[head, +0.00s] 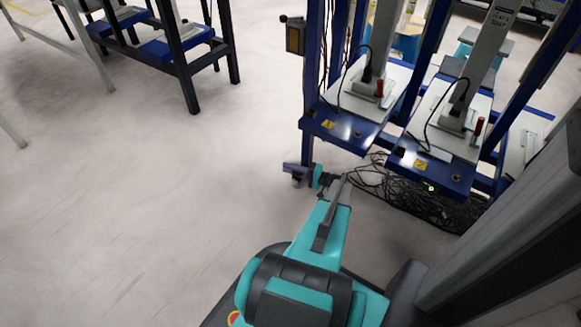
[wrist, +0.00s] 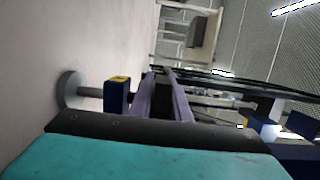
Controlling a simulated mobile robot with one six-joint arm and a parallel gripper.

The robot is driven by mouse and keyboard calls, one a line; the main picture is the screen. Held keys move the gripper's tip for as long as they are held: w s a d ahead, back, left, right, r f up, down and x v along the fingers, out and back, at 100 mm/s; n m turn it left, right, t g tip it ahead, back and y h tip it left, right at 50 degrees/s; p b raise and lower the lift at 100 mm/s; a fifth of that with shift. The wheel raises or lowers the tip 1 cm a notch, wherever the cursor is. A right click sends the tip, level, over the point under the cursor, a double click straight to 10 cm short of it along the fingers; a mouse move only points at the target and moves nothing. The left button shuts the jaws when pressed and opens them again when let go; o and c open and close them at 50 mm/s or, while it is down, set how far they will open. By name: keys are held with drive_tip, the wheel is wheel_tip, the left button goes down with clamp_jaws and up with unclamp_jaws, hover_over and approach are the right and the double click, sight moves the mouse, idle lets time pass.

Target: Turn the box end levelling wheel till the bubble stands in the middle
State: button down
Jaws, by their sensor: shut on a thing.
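My gripper (head: 290,168) is at the foot of the left end of the blue frame (head: 340,133), the end with the grey box (head: 294,38). In the wrist view, the purple fingers of my gripper (wrist: 165,95) are shut on a dark part between them, which looks like the levelling wheel but is mostly hidden. Beside the fingers are a blue block with a yellow face (wrist: 117,95), a grey rod and a pale grey disc foot (wrist: 72,92). A small round green spot (head: 431,188) shows on the frame's front edge. I cannot tell where any bubble stands.
A heap of black cables (head: 400,195) lies on the floor under the frame, right of my gripper. Another dark frame with blue plates (head: 165,45) stands at the upper left. The pale floor (head: 150,210) to the left is clear.

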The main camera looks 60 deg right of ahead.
drive_tip(key=n+y, duration=0.1)
drive_tip(key=y, duration=0.1)
drive_tip(key=n+g+y, duration=0.1)
drive_tip(key=n+y, duration=0.1)
drive_tip(key=shift+s+a+f+g, duration=0.1)
drive_tip(key=shift+s+a+g, duration=0.05)
drive_tip(key=shift+a+g, duration=0.2)
drive_tip(key=shift+s+a+n+g+y, duration=0.1)
drive_tip(key=shift+a+n+g+y, duration=0.2)
drive_tip(key=shift+n+y, duration=0.45)
drive_tip(key=shift+b, duration=0.3)
drive_tip(key=c, duration=1.9)
unclamp_jaws()
drive_tip(key=shift+c, duration=0.2)
drive_tip(key=shift+s, duration=0.15)
drive_tip(key=b+v, duration=0.6)
drive_tip(key=v, duration=0.5)
drive_tip(key=shift+s+d+f, duration=0.1)
drive_tip(key=shift+s+d, duration=0.05)
drive_tip(key=shift+d, duration=0.1)
drive_tip(key=shift+b+v, duration=0.8)
drive_tip(key=shift+v, duration=0.25)
